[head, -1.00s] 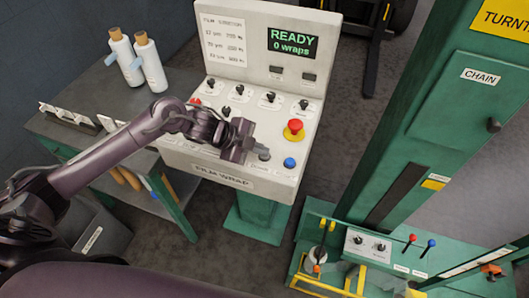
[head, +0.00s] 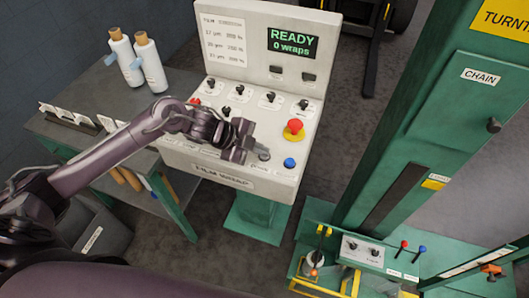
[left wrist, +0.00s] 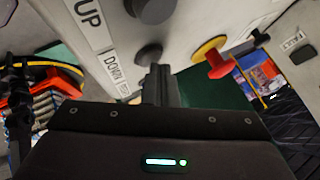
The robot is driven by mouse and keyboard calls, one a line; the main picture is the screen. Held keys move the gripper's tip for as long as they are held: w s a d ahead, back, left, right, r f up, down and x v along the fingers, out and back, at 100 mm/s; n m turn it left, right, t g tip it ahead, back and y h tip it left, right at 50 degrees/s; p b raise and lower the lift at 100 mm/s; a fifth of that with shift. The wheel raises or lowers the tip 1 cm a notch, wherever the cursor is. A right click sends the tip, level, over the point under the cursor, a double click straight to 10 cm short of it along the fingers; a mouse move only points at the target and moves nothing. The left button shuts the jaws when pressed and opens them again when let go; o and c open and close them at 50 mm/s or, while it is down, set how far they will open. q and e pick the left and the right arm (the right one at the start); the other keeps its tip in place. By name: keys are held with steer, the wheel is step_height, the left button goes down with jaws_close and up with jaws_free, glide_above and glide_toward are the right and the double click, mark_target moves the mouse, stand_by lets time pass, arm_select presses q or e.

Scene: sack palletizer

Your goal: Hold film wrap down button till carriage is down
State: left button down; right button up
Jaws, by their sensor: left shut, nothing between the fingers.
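The film wrap control panel (head: 222,180) is a pale box with a READY, 0 wraps display (head: 292,43). My left gripper (head: 257,151) is shut and empty over the panel's front right part. Its fingertips are beside a dark grey button (head: 264,155). In the left wrist view, the narrow fingers (left wrist: 157,72) point at a dark round button (left wrist: 149,54) near a DOWN label (left wrist: 113,63). Another dark button (left wrist: 151,9) is near an UP label (left wrist: 89,14). I cannot tell whether the fingertips touch the button. My right gripper is out of view.
A red emergency knob on a yellow base (head: 294,127) and a blue button (head: 289,163) are right of the gripper. Black switches (head: 270,97) line the panel's upper part. A bench (head: 87,148) with two white bottles (head: 153,70) is left. A green mast (head: 405,130) stands right.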

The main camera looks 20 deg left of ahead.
arm_select(q)
steer(key=shift+r+p, duration=0.85)
steer(key=shift+r, duration=0.1)
step_height(320, 180, up, 5)
steer(key=p, duration=0.4)
stand_by(0.4)
